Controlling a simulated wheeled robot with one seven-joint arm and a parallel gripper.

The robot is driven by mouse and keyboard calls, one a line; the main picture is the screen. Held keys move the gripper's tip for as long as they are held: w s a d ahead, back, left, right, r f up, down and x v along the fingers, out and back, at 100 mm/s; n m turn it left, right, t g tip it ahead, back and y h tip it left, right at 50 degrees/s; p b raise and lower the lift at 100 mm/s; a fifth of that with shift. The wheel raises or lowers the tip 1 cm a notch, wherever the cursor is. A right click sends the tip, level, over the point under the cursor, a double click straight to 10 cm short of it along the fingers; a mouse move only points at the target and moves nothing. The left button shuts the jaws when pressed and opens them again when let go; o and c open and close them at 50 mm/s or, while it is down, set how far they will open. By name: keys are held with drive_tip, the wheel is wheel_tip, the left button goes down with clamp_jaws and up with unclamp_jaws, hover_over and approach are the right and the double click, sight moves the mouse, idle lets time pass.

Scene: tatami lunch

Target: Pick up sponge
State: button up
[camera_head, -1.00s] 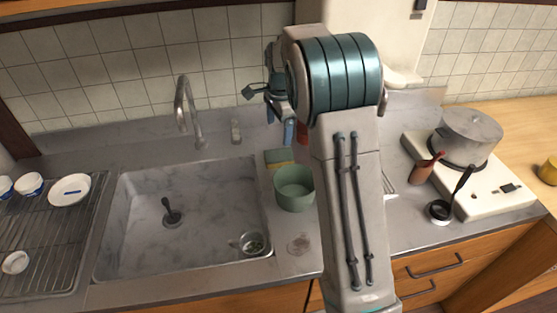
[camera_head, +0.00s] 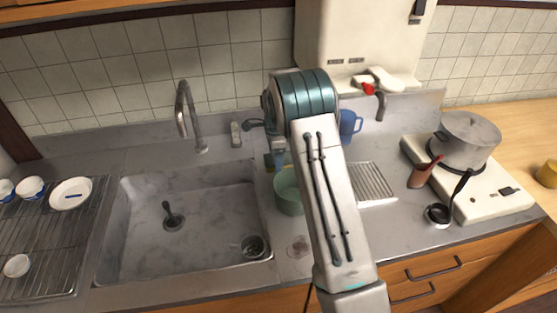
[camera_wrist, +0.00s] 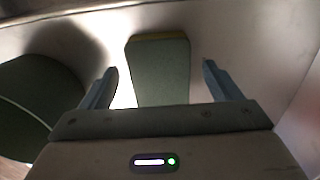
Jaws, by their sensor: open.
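The sponge (camera_wrist: 158,72) is a green block with a yellow edge. In the wrist view it lies between and just ahead of the two fingers of my gripper (camera_wrist: 160,80), with gaps on both sides. My gripper is open and empty. In the head view, my gripper (camera_head: 279,160) is low over the counter behind the green bowl. Only a sliver of the sponge (camera_head: 268,161) shows there, and my arm hides the rest.
The green bowl (camera_head: 286,197) stands close in front, and its dark side fills the left of the wrist view (camera_wrist: 38,105). The sink (camera_head: 190,235) is to the left. A blue mug (camera_head: 347,125) stands behind my arm, and a pot (camera_head: 468,140) sits on the stove at right.

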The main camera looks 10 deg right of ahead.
drive_tip(key=shift+f, duration=0.35)
drive_tip(key=c, duration=1.2)
drive_tip(key=shift+o, duration=0.2)
wheel_tip(320, 180, up, 10)
drive_tip(key=b, duration=0.1)
drive_tip(key=shift+b, duration=0.3)
drive_tip(key=shift+o, duration=0.9)
drive_tip(key=shift+c, duration=0.2)
